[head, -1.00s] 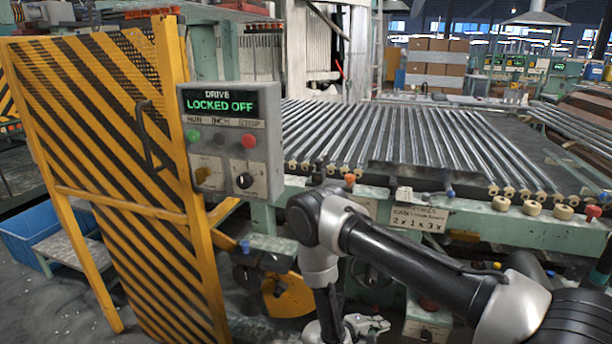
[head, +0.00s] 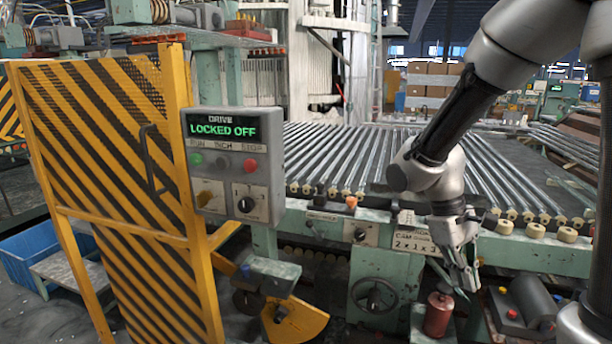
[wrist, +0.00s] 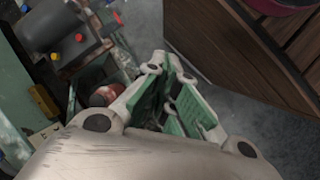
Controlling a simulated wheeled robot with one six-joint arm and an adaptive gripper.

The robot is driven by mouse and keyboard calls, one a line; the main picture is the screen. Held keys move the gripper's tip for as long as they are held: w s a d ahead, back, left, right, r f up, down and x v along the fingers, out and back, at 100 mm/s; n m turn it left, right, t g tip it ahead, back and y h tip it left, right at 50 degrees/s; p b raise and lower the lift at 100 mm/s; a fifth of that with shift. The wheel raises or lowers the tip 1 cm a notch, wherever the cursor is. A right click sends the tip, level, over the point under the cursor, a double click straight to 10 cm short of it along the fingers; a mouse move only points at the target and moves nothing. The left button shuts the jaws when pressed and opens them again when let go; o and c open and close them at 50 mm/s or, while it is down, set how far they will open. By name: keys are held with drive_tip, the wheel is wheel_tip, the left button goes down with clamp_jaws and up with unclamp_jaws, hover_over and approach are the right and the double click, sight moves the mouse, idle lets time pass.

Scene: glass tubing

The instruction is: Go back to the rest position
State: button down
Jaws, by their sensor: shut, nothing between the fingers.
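My gripper (head: 464,281) hangs downward in front of the green machine frame, at the right of the head view. It is shut and empty. In the wrist view the closed fingers of my gripper (wrist: 170,100) point away over the grey floor. A dark red cylinder (head: 438,314) stands just to the left of the fingertips in the head view. It is partly hidden beside the fingers in the wrist view (wrist: 104,96).
A yellow-and-black striped guard (head: 130,190) stands at the left with a control box (head: 233,165) reading "LOCKED OFF". Glass tubes lie on the roller bed (head: 340,150). A grey motor (head: 530,300) sits at the lower right. A brown wooden crate (wrist: 215,45) borders the floor in the wrist view.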

drive_tip(key=s+d+r+m+t+y, duration=0.1)
drive_tip(key=s+d+r+m+t, duration=0.1)
drive_tip(key=r, duration=0.5)
drive_tip(key=s+d+r+m+t+y, duration=0.2)
drive_tip(key=s+r+t, duration=0.3)
drive_tip(key=r, duration=0.3)
drive_tip(key=shift+s+d+m+t, duration=0.3)
drive_tip(key=shift+s+m, duration=0.1)
drive_tip(key=shift+s, duration=0.35)
